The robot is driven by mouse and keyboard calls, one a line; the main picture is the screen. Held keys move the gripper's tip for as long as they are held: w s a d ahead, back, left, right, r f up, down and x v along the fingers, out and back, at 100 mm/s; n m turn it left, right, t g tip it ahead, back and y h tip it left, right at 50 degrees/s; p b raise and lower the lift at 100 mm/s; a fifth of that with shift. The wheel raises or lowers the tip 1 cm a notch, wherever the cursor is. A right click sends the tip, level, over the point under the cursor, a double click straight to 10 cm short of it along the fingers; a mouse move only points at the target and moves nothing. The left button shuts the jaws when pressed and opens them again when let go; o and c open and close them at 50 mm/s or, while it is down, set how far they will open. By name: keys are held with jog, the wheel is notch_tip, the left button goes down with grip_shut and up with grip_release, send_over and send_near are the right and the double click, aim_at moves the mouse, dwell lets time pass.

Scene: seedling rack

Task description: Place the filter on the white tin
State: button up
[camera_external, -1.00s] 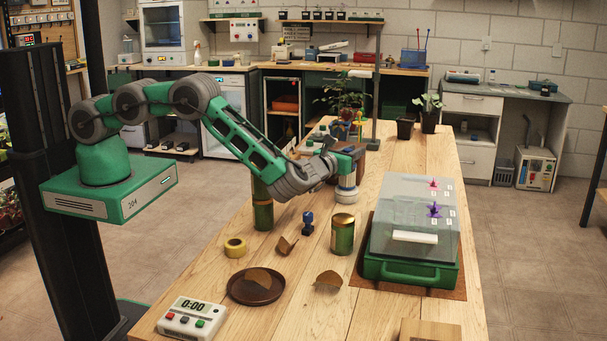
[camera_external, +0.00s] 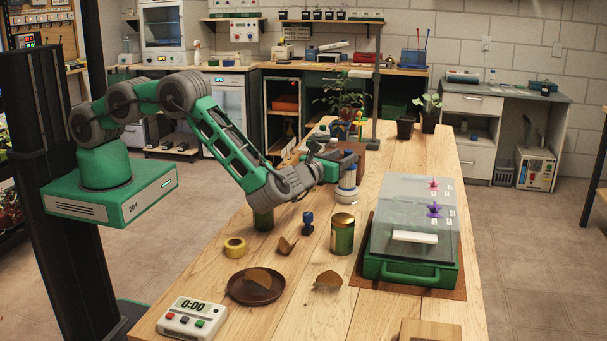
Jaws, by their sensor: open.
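The white tin (camera_external: 346,196) stands on the wooden table, left of the clear-lidded green box, its upper part close to my gripper. My gripper (camera_external: 346,163) is open, at the white tin's top; whether it touches the tin or anything is between the fingers I cannot tell. Brown folded filter-like pieces lie on the table: one (camera_external: 286,245) near the yellow tape roll, one (camera_external: 327,280) in front of the green tin, and one (camera_external: 263,278) on the brown saucer (camera_external: 235,294). Which is the task's filter I cannot tell.
A green-gold tin (camera_external: 342,235) and a small blue object (camera_external: 308,223) stand in front of the white tin. Another green tin (camera_external: 263,218) is below my arm. The green box (camera_external: 410,271) takes up the right side. A timer (camera_external: 191,318) sits at the front left.

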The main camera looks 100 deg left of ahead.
jog(key=b+v, duration=0.2)
jog(key=v, duration=0.3)
jog(key=shift+s+d, duration=0.2)
jog(key=shift+d, duration=0.15)
